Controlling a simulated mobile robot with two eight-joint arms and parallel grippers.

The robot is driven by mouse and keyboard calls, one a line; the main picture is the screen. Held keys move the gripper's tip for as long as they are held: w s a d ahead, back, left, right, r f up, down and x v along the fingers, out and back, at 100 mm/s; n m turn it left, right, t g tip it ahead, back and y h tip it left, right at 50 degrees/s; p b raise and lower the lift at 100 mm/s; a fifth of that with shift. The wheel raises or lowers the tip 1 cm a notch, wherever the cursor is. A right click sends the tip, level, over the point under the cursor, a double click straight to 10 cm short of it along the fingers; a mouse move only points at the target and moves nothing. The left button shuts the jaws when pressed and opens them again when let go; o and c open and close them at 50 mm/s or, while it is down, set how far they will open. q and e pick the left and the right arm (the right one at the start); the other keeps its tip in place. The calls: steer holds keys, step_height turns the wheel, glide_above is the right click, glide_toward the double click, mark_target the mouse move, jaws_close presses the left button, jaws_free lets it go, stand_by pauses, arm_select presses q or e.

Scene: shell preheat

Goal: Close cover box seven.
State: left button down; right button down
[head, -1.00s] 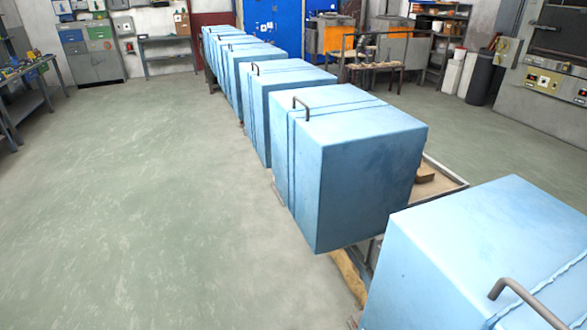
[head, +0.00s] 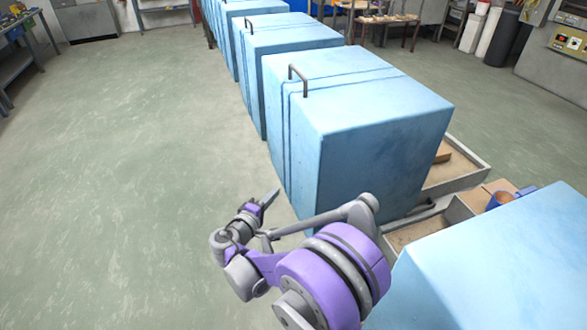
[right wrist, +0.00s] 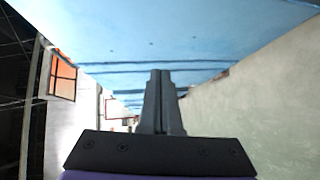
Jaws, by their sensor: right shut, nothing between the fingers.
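Blue cover boxes stand in a row. One large box (head: 365,120) with a dark bar handle (head: 298,80) is at centre right, and a nearer one (head: 490,265) is at lower right. No numbers are legible, so I cannot tell which is box seven. My right gripper (head: 270,198) is shut and empty, low beside the left side of the centre box, apart from the handle. In the right wrist view its closed fingers (right wrist: 160,76) show against a blue surface with seams (right wrist: 160,35). My left gripper is not in view.
Between the two near boxes, shallow trays (head: 462,178) lie exposed, with a wooden block and an orange and blue object (head: 505,197). More blue boxes (head: 285,40) recede behind. The green-grey floor (head: 120,180) at left is clear.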

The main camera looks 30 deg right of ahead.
steer(key=w+h, duration=0.1)
steer(key=p, duration=0.2)
glide_toward(299, 160)
steer(key=w, duration=0.3)
steer(key=shift+n+t+h, duration=0.3)
steer(key=shift+t, duration=0.1)
steer(key=d, duration=0.4)
steer(key=shift+d+f, duration=0.1)
steer(key=shift+f, duration=0.3)
steer(key=shift+s+d, duration=0.15)
steer(key=shift+d, duration=0.3)
steer(key=shift+f, duration=0.1)
